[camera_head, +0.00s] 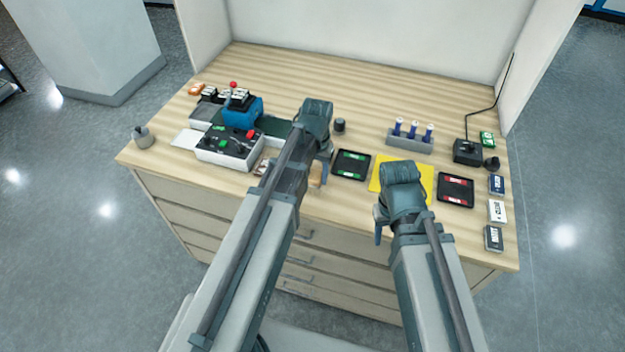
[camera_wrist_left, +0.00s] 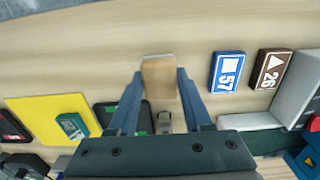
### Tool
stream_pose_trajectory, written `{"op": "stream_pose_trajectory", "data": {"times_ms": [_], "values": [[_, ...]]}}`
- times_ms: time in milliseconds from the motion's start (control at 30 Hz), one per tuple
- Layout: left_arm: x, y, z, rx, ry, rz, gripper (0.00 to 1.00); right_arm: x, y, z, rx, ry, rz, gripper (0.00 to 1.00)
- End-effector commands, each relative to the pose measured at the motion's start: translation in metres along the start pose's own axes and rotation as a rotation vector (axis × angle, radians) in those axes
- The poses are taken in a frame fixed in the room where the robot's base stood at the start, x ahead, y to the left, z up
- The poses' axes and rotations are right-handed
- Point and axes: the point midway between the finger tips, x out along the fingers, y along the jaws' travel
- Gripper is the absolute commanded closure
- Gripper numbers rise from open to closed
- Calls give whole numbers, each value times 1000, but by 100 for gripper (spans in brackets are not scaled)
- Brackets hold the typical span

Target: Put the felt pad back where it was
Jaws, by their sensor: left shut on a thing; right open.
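The felt pad (camera_wrist_left: 159,78) shows in the left wrist view as a tan block with a thin grey edge at its far end. My left gripper (camera_wrist_left: 158,80) is shut on it, with one finger along each side. In the head view the pad (camera_head: 316,176) is partly hidden by my left gripper (camera_head: 322,170), near the front of the worktop, left of the green-marked black tray. I cannot tell whether the pad touches the worktop. My right gripper (camera_head: 384,222) is open over the front of the yellow mat (camera_head: 425,176); its far finger is hidden.
Green-marked (camera_head: 350,164) and red-marked (camera_head: 455,189) black trays flank the mat. The laminating machine (camera_head: 228,148) stands left. A blue tag (camera_wrist_left: 227,71) and a brown tag (camera_wrist_left: 269,69) lie beside the pad. A rack with blue bottles (camera_head: 410,138) stands behind.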

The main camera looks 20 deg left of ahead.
Motion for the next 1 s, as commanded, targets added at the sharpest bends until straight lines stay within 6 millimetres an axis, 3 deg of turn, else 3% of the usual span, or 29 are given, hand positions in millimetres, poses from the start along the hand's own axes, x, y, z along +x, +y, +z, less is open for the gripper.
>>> {"op": "stream_pose_trajectory", "data": {"times_ms": [167, 433, 867, 900, 1000], "values": [[6, 0, 1, 0, 0, 0, 95, 6, -1, 0, 0, 0, 0, 50], [37, 0, 2, 0, 0, 0, 95, 36, -4, -2, 0, 0, 0, 50], [40, 0, 2, 0, 0, 0, 95, 39, -4, -2, 0, 0, 0, 50], [38, 0, 2, 0, 0, 0, 45, 38, -4, -2, 0, 0, 0, 50], [38, 0, 2, 0, 0, 0, 27, 38, -4, -2, 0, 0, 0, 50]]}}
